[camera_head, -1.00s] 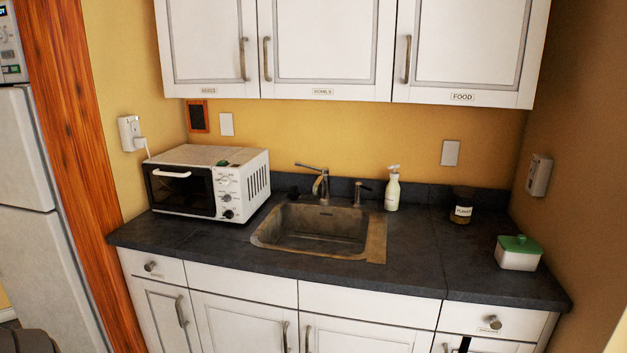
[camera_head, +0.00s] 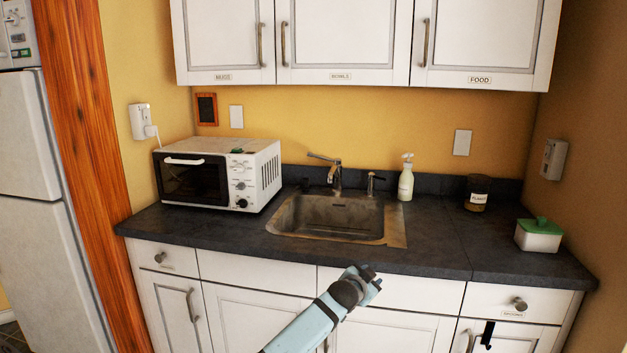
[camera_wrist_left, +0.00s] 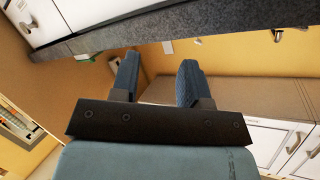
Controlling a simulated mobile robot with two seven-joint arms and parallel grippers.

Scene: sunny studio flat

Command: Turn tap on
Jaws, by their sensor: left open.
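The metal tap (camera_head: 336,174) stands behind the sink (camera_head: 405,232), with a lever on top pointing left. A small metal fitting (camera_head: 372,184) stands just right of it. My left gripper (camera_head: 374,279) is in front of the counter's front edge, below and nearer than the sink, apart from the tap. In the left wrist view its two fingers (camera_wrist_left: 157,80) are spread with nothing between them. That view is upside down. My right gripper is not in view.
A white microwave (camera_head: 222,174) stands left of the sink. A soap bottle (camera_head: 405,183), a dark jar (camera_head: 476,193) and a green-lidded box (camera_head: 539,236) stand to the right. Upper cabinets (camera_head: 341,40) hang above. The counter (camera_head: 440,235) has bare room right of the sink.

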